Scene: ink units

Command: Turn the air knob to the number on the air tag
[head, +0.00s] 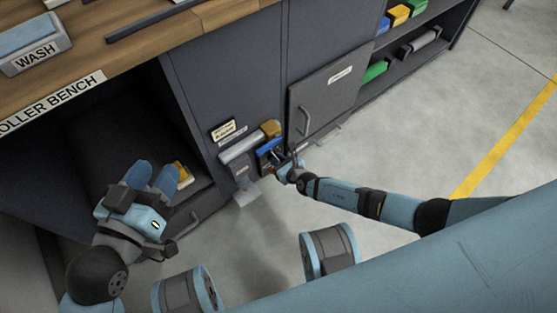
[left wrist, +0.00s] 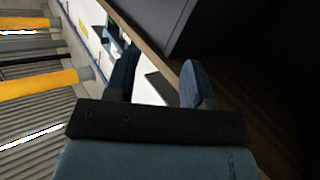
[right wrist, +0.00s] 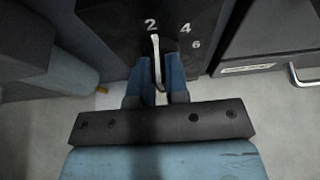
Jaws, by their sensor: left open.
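The air knob (right wrist: 155,48) shows in the right wrist view as a pale, narrow lever on a dark panel. The numbers 2, 4 and 6 are marked around it, and its tip points close to the 2. My right gripper (right wrist: 160,75) has its fingers close together on both sides of the lever, shut on it. In the head view my right gripper (head: 286,168) is at the low units on the cabinet front. A small pale tag (head: 222,131) is on the cabinet above them; its writing is too small to read. My left gripper (head: 152,176) is open and empty near the bench's open bay.
A cabinet door (head: 325,98) with a handle is right of the units. Shelves with coloured items (head: 398,15) stand further right. A wash box (head: 32,45) sits on the wooden bench top (head: 130,62). The floor (head: 400,150) at the right is clear.

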